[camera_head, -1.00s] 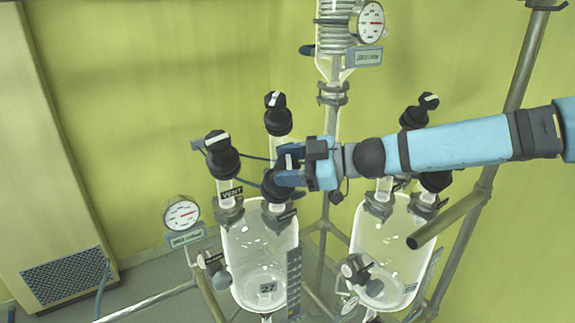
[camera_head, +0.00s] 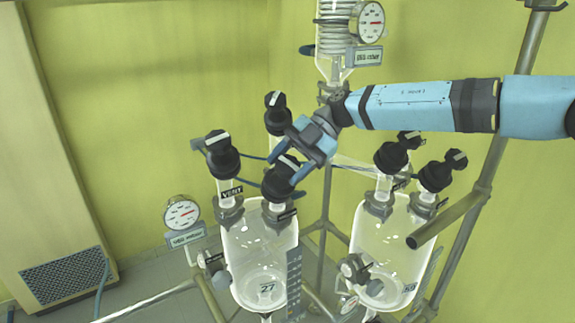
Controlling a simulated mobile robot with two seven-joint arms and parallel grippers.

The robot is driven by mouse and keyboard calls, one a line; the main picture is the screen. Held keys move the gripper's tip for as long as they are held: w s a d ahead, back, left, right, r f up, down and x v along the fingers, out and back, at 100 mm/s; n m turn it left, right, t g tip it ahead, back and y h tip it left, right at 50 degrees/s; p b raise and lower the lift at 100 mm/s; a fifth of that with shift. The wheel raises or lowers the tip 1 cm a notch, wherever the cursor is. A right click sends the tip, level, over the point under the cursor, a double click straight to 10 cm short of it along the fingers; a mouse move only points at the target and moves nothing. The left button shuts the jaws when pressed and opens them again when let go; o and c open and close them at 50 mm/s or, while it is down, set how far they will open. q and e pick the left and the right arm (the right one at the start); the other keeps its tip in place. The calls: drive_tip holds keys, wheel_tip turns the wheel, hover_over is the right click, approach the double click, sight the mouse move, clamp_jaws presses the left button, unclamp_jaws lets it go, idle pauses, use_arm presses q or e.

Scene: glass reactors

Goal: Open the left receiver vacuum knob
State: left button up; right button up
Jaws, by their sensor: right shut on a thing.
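The left receiver (camera_head: 259,250) is a clear glass vessel marked 27, with black knobs on its top necks. The front right black knob (camera_head: 278,184) has a white stripe on its cap; the small label below it is too small to read. My right gripper (camera_head: 287,162) comes in from the upper right and is shut on this knob, its blue fingers at either side of the cap. The front left knob (camera_head: 222,158) has a label reading VENT below it, and its white stripe lies slanted. My left gripper is not in view.
Another black knob (camera_head: 277,113) stands just behind my right gripper. The right receiver (camera_head: 385,245) has its own black knobs close by. A round gauge (camera_head: 182,213) stands at left, another (camera_head: 370,22) at the top. Metal frame poles (camera_head: 490,165) rise at right.

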drive_tip(key=n+g+h, duration=0.1)
drive_tip(key=n+h, duration=0.3)
drive_tip(key=h, duration=0.1)
drive_tip(key=shift+r+n, duration=0.15)
drive_tip(key=shift+n, duration=0.15)
drive_tip(key=n+h, duration=0.3)
drive_tip(key=h, duration=0.1)
drive_tip(key=n+t+h+b, duration=0.1)
drive_tip(key=n+h, duration=0.1)
drive_tip(key=shift+h, duration=0.3)
drive_tip(key=shift+r+n+t+h+p, duration=0.2)
drive_tip(key=shift+n+t+h+p, duration=0.35)
drive_tip(key=shift+n+h, duration=0.2)
drive_tip(key=n+t+h, duration=0.1)
drive_tip(key=n, duration=0.1)
drive_tip(key=n+t+h, duration=0.1)
drive_tip(key=t+h, duration=0.1)
drive_tip(key=shift+f+n, duration=0.2)
drive_tip(key=shift+n, duration=0.15)
drive_tip(key=shift+w, duration=0.1)
drive_tip(key=o, duration=0.9)
